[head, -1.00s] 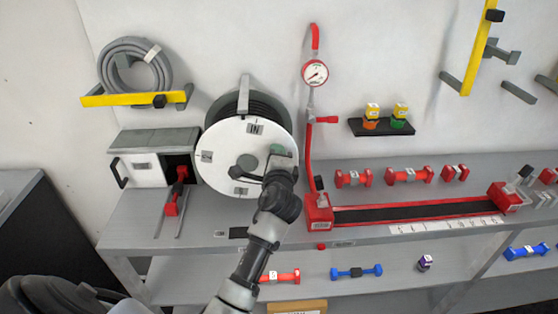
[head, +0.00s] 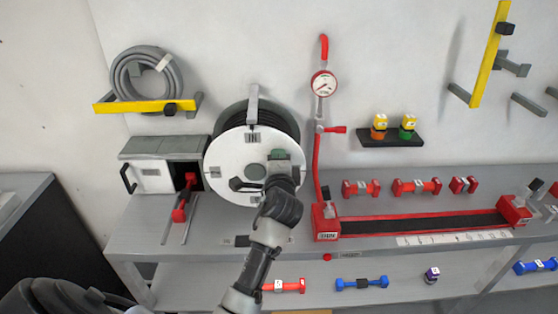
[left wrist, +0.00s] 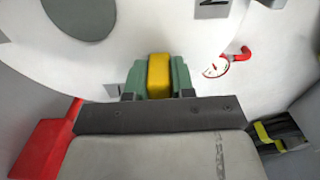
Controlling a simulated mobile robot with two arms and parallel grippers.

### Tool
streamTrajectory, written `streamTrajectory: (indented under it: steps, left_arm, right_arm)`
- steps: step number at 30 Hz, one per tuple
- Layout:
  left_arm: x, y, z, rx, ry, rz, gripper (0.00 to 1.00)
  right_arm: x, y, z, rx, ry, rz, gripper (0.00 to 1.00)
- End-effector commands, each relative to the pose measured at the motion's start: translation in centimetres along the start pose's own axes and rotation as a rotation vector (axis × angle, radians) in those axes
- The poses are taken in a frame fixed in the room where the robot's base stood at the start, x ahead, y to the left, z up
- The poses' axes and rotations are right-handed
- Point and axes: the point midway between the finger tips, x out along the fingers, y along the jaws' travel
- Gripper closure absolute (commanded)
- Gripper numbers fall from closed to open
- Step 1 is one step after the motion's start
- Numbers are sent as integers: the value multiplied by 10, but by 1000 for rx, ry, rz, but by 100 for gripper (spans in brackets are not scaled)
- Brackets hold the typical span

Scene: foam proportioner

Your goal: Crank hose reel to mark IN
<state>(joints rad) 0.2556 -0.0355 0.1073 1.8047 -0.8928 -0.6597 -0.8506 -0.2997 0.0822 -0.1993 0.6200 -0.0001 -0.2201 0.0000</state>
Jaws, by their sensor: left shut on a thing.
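The hose reel (head: 228,150) stands on the bench against the wall, with a white front disc and a dark coil behind it. A label (head: 252,138) sits near the top of the disc; its letters are too small to read surely now. A grey crank arm (head: 255,173) crosses the disc's middle. My arm hides the disc's lower right. The right gripper is not in view.
A grey cabinet (head: 150,178) stands left of the reel, with a red slider (head: 183,200) beside it. A red pipe with a gauge (head: 323,84) rises close on the right. A coiled hose (head: 147,78) hangs above left. Red dumbbells (head: 417,187) lie farther right.

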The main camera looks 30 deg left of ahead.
Motion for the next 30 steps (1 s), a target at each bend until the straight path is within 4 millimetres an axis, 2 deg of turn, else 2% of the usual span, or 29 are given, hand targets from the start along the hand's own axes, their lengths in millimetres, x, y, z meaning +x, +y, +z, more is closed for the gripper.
streamTrajectory:
  steps: [1,6,14,17,30]
  left_arm:
    - [0,-3,0,-9,0,-5,75]
    - [0,-3,0,-7,0,-4,51]
    - [-1,-1,0,-3,0,-2,51]
    - [-7,0,0,-3,0,-1,51]
    - [-88,2,0,-5,0,-1,51]
  right_arm:
    - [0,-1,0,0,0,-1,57]
    - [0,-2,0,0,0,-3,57]
    - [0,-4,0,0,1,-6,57]
    - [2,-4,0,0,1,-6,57]
    - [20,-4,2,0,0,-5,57]
